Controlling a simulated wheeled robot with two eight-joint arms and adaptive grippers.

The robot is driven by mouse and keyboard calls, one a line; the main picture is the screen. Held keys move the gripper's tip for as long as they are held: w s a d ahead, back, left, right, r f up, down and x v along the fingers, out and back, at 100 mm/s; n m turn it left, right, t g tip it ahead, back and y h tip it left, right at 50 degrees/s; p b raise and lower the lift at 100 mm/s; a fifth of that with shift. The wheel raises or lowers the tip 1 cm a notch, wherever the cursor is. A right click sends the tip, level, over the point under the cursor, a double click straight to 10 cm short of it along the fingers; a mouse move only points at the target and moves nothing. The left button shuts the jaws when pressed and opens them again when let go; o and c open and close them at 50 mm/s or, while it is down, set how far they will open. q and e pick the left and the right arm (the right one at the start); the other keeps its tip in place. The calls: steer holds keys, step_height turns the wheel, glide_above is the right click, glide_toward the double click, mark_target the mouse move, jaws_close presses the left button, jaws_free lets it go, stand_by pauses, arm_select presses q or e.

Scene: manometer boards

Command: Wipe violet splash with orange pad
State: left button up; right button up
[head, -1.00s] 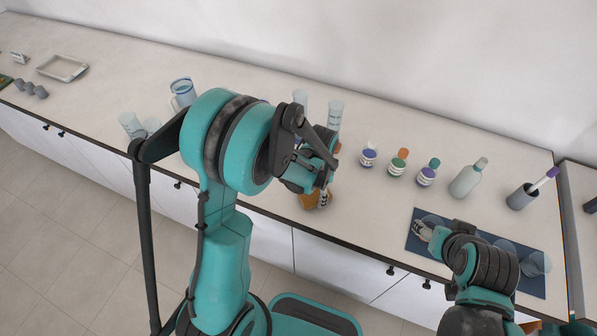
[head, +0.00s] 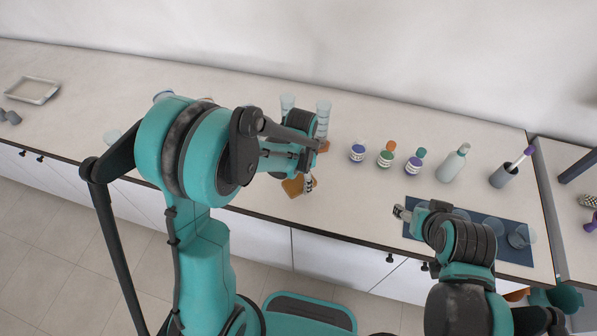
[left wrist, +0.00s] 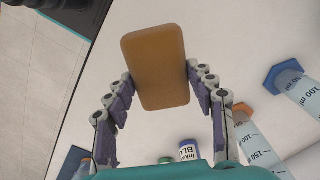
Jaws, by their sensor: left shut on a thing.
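My left gripper (head: 308,184) is shut on the orange pad (head: 292,186) above the front part of the counter. In the left wrist view the pad (left wrist: 157,67) is a rounded orange-brown block between the two fingers of the left gripper (left wrist: 160,82). I see no violet splash in either current view; my left arm hides part of the counter. My right gripper (head: 401,212) is at the left edge of the dark blue mat (head: 423,232), and its finger opening is too small to tell.
Graduated cylinders (head: 323,118) stand behind the left gripper. Several small capped jars (head: 357,153) stand to their right, then a pale bottle (head: 453,164) and a grey cup (head: 502,176) with a violet-tipped tool. Clear discs (head: 521,236) lie on the mat. A tray (head: 32,91) lies far left.

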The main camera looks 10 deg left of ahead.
arm_select(q)
steer(key=shift+d+r+p, duration=0.1)
steer(key=shift+r+p, duration=0.5)
steer(key=shift+r, duration=0.65)
steer(key=shift+f, duration=0.1)
